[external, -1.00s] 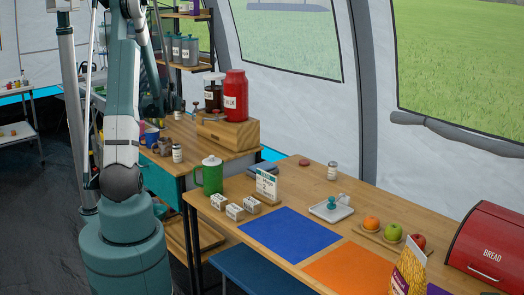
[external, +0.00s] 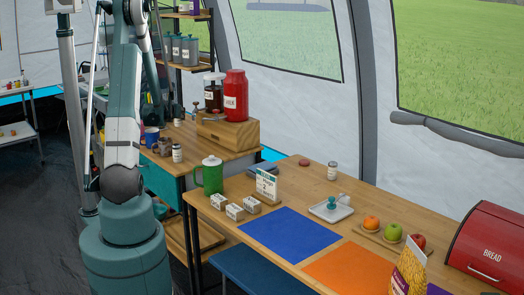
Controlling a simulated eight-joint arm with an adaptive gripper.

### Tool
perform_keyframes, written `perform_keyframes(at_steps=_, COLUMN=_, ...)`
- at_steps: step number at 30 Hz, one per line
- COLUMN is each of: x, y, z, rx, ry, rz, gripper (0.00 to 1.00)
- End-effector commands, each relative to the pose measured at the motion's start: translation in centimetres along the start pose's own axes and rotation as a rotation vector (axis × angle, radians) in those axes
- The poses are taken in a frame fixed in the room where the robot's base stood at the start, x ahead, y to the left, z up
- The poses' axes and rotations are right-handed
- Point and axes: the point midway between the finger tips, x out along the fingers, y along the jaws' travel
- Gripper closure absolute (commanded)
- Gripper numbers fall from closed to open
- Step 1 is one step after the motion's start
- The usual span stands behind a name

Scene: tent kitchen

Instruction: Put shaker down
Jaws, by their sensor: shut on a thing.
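My arm rises at the left of the external view, and its far end reaches behind the upper link over the back counter. My gripper's fingers and anything between them are hidden there. A small shaker-like jar with a pale label (external: 177,153) stands upright on the back counter. A similar small jar (external: 332,171) stands upright on the front table near the tent wall. I cannot tell which of these, if either, is the task's shaker.
The back counter holds a blue cup (external: 151,134), a wooden box (external: 228,133) and a red canister (external: 235,95). The front table holds a green mug (external: 211,175), small white boxes, a white tray (external: 331,213), fruit and a red bread bin (external: 490,247). The blue mat (external: 290,235) is clear.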

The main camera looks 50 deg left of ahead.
Motion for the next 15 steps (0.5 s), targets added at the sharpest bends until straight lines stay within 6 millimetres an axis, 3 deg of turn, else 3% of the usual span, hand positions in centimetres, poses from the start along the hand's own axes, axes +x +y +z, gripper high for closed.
perform_keyframes(at_steps=6, x=1.0, y=0.0, z=-2.3, rx=0.0, ry=0.0, rz=0.0, gripper=0.88)
perform_keyframes(at_steps=15, x=1.0, y=0.0, z=-2.6, rx=0.0, ry=0.0, rz=0.0, gripper=0.88)
